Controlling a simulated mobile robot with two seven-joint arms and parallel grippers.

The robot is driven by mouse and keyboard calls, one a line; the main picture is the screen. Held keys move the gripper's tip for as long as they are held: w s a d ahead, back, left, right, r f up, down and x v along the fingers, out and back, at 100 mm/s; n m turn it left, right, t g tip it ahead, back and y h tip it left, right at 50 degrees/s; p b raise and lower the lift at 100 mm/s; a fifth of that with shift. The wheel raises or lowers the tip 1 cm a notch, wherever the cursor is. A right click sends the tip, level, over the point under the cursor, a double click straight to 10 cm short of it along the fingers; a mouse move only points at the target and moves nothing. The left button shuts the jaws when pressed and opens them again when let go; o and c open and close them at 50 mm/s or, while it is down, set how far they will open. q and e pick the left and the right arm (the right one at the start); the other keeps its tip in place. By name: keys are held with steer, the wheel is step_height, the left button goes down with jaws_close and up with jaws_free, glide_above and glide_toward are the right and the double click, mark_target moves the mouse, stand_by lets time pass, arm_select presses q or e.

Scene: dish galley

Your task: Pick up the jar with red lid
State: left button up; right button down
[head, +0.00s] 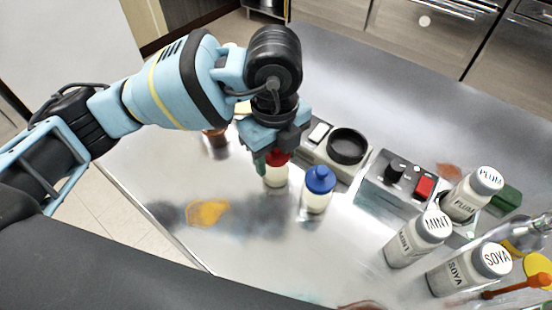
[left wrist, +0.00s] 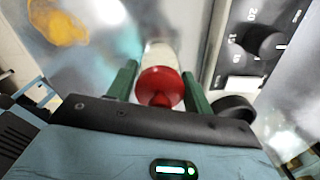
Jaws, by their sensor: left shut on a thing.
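The jar with red lid (head: 275,176) stands on the steel counter, its lid partly hidden behind my left gripper (head: 274,163). In the left wrist view the red lid (left wrist: 160,88) sits between the two green fingers of the left gripper (left wrist: 160,90), with the pale jar body beyond it. The left gripper is shut on this jar from above. A jar with a blue lid (head: 319,189) stands just to the right, apart from it. My right gripper is not in view.
A scale-like device with a black round dish (head: 347,146) stands behind the jars. A control box with a red button (head: 425,187) is to the right. Labelled bottles, MINT (head: 417,240), SOYA (head: 468,270) and PLUM (head: 472,194), crowd the right. A yellow stain (head: 207,212) lies on the counter at left.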

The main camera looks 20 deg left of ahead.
arm_select(q)
steer(key=shift+r, duration=0.15)
step_height(320, 180, up, 4)
steer(key=shift+f, duration=0.2)
steer(key=s+a, duration=0.2)
steer(key=s, duration=0.5)
steer(key=s+a+r, duration=0.1)
steer(key=s+a, duration=0.2)
steer(key=s, duration=0.5)
steer(key=shift+a, duration=0.15)
steer(key=w+a+n, duration=0.3)
steer(key=w+n, duration=0.2)
steer(key=n, duration=0.7)
steer(key=w+a+r+n, duration=0.1)
steer(key=w+a+n, duration=0.2)
steer(key=n, duration=1)
steer(key=shift+w+a+r, duration=0.25)
steer(key=shift+w+a, duration=0.15)
steer(key=shift+w, duration=0.55)
